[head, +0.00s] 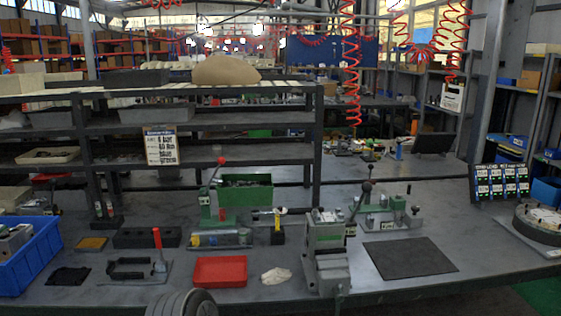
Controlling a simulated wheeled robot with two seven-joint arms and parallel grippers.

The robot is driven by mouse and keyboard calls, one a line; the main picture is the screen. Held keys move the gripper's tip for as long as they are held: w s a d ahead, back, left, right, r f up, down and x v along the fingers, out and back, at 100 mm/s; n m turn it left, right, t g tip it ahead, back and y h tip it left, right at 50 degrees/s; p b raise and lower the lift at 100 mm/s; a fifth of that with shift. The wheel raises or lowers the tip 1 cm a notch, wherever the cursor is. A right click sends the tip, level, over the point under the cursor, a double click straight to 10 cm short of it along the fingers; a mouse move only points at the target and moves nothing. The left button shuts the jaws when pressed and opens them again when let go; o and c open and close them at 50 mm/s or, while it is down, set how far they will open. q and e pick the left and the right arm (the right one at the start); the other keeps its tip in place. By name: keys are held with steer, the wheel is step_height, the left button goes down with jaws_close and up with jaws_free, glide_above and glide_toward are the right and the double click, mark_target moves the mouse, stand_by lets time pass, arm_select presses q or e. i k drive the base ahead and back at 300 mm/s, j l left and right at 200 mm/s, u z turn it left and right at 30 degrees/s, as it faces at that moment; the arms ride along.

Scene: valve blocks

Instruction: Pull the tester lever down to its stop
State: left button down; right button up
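No label marks the tester, and several levers stand up on the bench. A grey-green machine (326,262) stands at the front centre; a lever with a dark ball knob (367,187) slants up to the right beside it. Just behind is a grey-green fixture (385,219), with another dark reddish knob (370,167) raised above its left side. A green press (207,207) at the centre left has a raised lever with a red knob (221,161). I cannot tell which lever is the tester's. Neither of my grippers is in view.
A blue bin (28,258), a red tray (220,271), a white cloth (276,276) and a red-handled clamp (158,256) lie along the front. A dark mat (409,257) lies bare at right. A green bin (245,190) stands behind; a dark shelf rack (240,153) rises at the back left.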

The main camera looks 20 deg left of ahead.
mark_target(222, 160)
steer(key=j+z, duration=0.2)
steer(key=j, duration=0.2)
steer(key=k+j+z, duration=0.15)
steer(key=j, duration=0.3)
steer(key=j+z, duration=0.2)
steer(key=j, duration=0.2)
steer(key=k+j+z, duration=0.2)
steer(key=j, duration=0.15)
steer(key=k+j+z, duration=0.15)
steer(key=j, duration=0.25)
